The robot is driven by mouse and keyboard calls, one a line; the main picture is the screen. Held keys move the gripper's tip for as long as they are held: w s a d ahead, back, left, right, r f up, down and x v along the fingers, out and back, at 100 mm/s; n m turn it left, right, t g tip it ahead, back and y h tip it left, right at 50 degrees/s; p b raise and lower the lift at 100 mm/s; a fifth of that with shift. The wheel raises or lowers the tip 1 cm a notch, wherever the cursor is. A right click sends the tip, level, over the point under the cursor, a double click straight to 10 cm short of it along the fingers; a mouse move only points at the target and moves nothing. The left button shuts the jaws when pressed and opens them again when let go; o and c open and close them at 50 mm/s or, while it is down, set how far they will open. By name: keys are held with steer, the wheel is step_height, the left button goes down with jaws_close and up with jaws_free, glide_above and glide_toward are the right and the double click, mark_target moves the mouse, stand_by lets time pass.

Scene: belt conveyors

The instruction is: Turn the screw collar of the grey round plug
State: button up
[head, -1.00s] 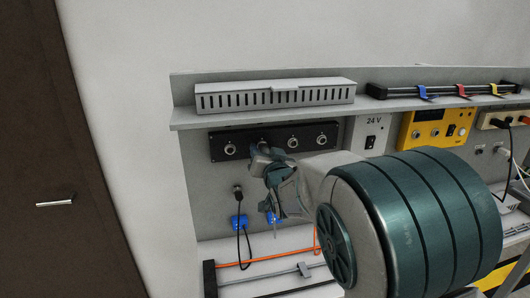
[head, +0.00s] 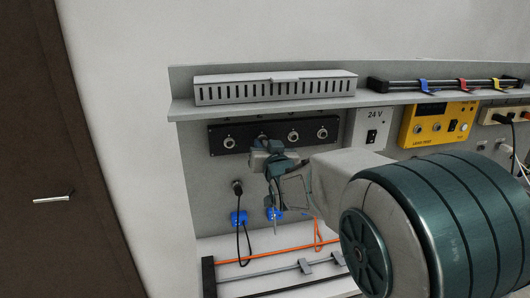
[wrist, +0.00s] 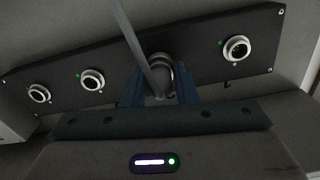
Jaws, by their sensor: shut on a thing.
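My gripper (head: 266,148) is at the second socket from the left on the black panel (head: 308,125). In the wrist view the fingers (wrist: 160,93) stand on both sides of the grey round plug (wrist: 160,82) and are shut on it. The plug is in front of the socket ring (wrist: 160,62) and in line with it. A grey cable (wrist: 134,40) runs from the plug across the wrist view. The screw collar is mostly hidden between the fingers, and I cannot tell how far it is turned. In the head view my gripper covers the plug.
Other round sockets flank it, one to the left (head: 229,143) and two to the right (head: 293,136). Below are a dark plug (head: 237,187) with a black cable and blue holders (head: 238,218). A slotted grey duct (head: 275,90) lies on the shelf above.

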steer(key=n+b, duration=0.5)
steer(key=shift+f, duration=0.2)
steer(key=n+b, duration=0.3)
steer(key=n, duration=0.2)
steer(key=shift+r+n, duration=0.1)
steer(key=shift+n, duration=0.3)
steer(key=n+b, duration=0.1)
steer(key=n, duration=0.9)
steer(key=shift+n, duration=0.4)
steer(key=o, duration=1)
steer(key=shift+s, duration=0.1)
